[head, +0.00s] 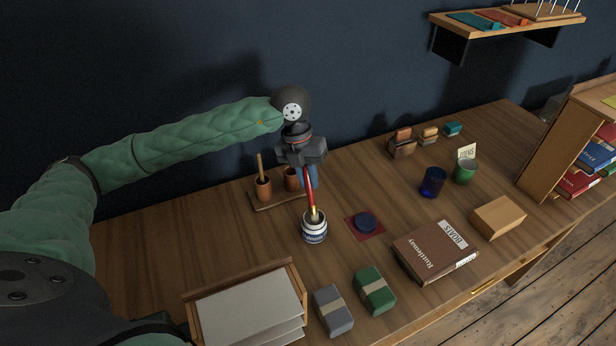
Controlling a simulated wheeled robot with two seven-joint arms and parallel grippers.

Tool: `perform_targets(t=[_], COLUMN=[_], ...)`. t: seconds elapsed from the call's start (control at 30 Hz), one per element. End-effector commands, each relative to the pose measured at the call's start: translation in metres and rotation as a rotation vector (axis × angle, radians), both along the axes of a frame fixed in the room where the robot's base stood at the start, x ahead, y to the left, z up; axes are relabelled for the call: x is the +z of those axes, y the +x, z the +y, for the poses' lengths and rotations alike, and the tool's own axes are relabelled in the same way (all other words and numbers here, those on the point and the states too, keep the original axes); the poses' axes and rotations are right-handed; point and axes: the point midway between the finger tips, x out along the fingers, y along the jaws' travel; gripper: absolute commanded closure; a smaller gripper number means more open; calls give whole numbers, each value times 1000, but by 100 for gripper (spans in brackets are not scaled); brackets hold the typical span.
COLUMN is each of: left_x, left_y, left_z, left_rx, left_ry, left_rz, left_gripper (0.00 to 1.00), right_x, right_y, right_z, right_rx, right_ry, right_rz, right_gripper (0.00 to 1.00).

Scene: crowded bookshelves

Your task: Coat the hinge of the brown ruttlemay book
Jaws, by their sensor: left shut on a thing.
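My left gripper (306,164) points down over the desk and is shut on a brush (309,192) with a red handle and a gold collar. The brown Ruttlemay book (436,250) lies flat and closed on the desk to the right, with a pale label reading BOATS. Which edge has its hinge I cannot tell for sure. My right gripper is not in view.
A dark blue disc on a red mat (379,232) lies between jar and book. A wooden block (498,217) sits right of the book. Grey (333,310) and green (374,290) blocks and a paper tray (193,309) are in front. Blue (433,182) and green cups (465,172) stand behind.

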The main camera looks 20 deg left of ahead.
Motion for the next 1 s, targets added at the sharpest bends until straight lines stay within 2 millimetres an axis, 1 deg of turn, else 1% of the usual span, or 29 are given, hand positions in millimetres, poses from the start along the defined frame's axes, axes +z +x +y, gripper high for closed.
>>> perform_targets(t=[0.07, 1.0], left_x=[0, -9], left_y=[0, 0], left_z=[0, 0], left_rx=[0, 0], left_ry=[0, 0], left_rz=[0, 0], left_gripper=[100, 100], right_x=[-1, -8], right_y=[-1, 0], right_z=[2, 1], right_rx=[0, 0], right_ry=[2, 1], right_rz=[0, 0], right_gripper=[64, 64])
